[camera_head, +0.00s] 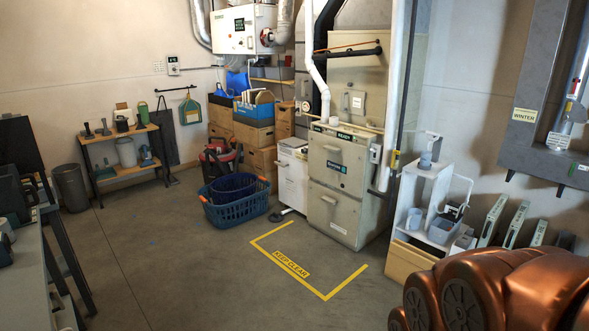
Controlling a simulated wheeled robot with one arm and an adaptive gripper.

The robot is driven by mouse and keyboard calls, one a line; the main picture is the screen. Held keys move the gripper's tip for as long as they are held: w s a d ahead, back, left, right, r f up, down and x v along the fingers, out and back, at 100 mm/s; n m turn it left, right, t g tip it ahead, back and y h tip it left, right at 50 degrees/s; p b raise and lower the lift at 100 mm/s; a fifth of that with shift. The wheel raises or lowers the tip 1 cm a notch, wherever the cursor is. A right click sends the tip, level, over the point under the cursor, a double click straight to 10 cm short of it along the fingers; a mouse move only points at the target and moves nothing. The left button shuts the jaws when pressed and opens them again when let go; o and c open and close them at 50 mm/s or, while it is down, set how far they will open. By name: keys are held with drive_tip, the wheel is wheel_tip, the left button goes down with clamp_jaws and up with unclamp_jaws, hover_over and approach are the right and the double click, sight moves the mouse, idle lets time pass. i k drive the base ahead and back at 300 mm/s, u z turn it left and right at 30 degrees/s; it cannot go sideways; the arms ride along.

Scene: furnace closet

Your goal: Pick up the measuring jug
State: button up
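I cannot single out the measuring jug for certain, as the small vessels are too small to read. A pale grey-blue vessel (414,219) stands at the left of the low white shelf unit on the right. A small grey container (426,160) stands on top of that unit. A wider pale tub (442,231) sits on its lower level. My gripper is not in view, and nothing shows whether it is open or shut.
The white shelf unit (424,190) stands right of the beige furnace (341,185). A blue basket (237,206) stands on the floor left of the yellow keep-clear marking (293,264). The middle floor is open. A workbench (36,285) edges the left side.

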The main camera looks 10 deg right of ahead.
sight(412, 221)
drive_tip(key=z, duration=0.05)
drive_tip(key=i, duration=2.15)
drive_tip(key=z, duration=0.65)
drive_tip(key=i, duration=1.15)
drive_tip(key=z, duration=0.3)
